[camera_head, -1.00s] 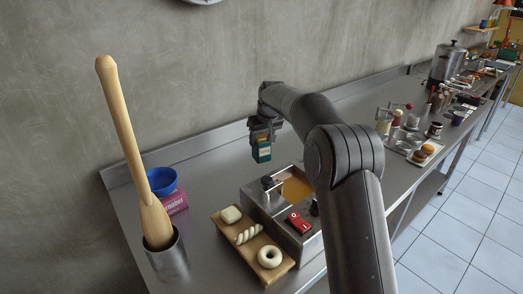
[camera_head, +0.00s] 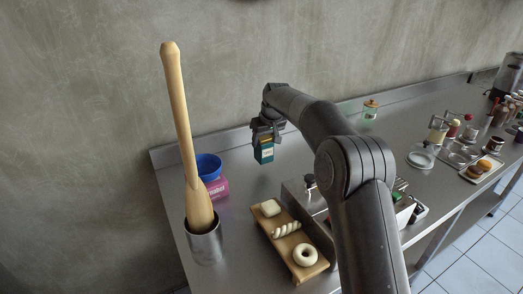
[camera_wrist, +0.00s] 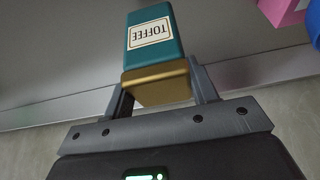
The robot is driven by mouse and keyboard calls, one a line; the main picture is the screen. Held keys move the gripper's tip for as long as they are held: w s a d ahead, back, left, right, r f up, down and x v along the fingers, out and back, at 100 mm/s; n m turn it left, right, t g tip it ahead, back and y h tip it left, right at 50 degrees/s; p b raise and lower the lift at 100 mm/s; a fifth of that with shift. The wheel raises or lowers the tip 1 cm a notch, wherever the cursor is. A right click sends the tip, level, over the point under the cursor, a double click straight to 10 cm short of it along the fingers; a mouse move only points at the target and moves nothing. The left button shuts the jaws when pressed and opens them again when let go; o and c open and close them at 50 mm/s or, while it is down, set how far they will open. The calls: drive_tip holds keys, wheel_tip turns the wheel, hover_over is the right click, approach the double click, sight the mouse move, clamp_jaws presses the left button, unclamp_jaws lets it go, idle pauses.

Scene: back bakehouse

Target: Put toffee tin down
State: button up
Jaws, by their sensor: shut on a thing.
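The toffee tin (camera_head: 264,153) is a small teal box with a gold end and a cream label. My gripper (camera_head: 264,134) is shut on it and holds it above the steel bench (camera_head: 230,235) in the head view. In the wrist view the tin (camera_wrist: 153,38) shows its TOFFEE label upside down, and its gold end sits between the two fingers of my gripper (camera_wrist: 160,88). The tin looks clear of the bench, but the exact gap cannot be told.
A steel pot (camera_head: 205,243) with a tall wooden pestle-like tool stands left. A wooden board (camera_head: 319,269) with dough shapes lies in front. Bare bench surrounds the tin; my arm hides part of the bench.

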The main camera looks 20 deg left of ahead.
drive_tip(key=shift+a+f, duration=0.4)
drive_tip(key=shift+a, duration=0.15)
drive_tip(key=shift+f, duration=1.9)
drive_tip(key=shift+f, duration=0.15)
drive_tip(key=o, duration=1.1)
drive_tip(key=v, duration=1.2)
drive_tip(key=shift+d+r, duration=0.1)
drive_tip(key=shift+r, duration=0.1)
